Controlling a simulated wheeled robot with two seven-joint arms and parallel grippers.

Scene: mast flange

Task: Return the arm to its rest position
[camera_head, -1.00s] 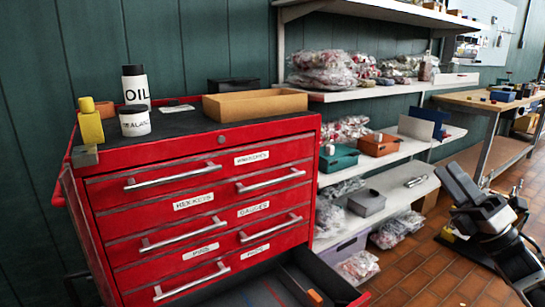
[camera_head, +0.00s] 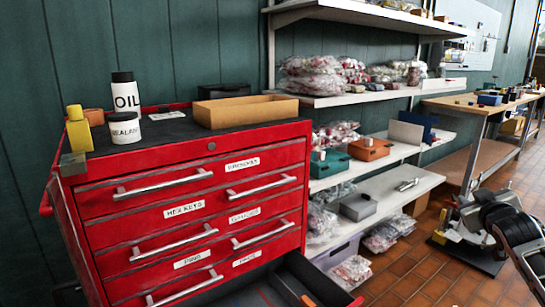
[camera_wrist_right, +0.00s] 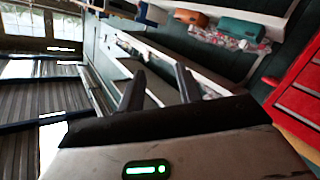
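My right arm comes in from the right edge of the head view. Its wrist and gripper (camera_head: 490,207) hang over the tiled floor, to the right of the shelves and clear of them. In the right wrist view, the two dark fingers of this gripper (camera_wrist_right: 159,85) stand well apart with nothing between them. The fingertips do not show clearly in the head view. My left gripper is in neither view.
A red tool cabinet (camera_head: 140,163) stands at left, with an open dark drawer (camera_head: 325,288) low at its right. Beside it are loaded shelves (camera_head: 375,188). A workbench (camera_head: 470,105) stands behind my right gripper. Tiled floor (camera_head: 420,262) lies open between.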

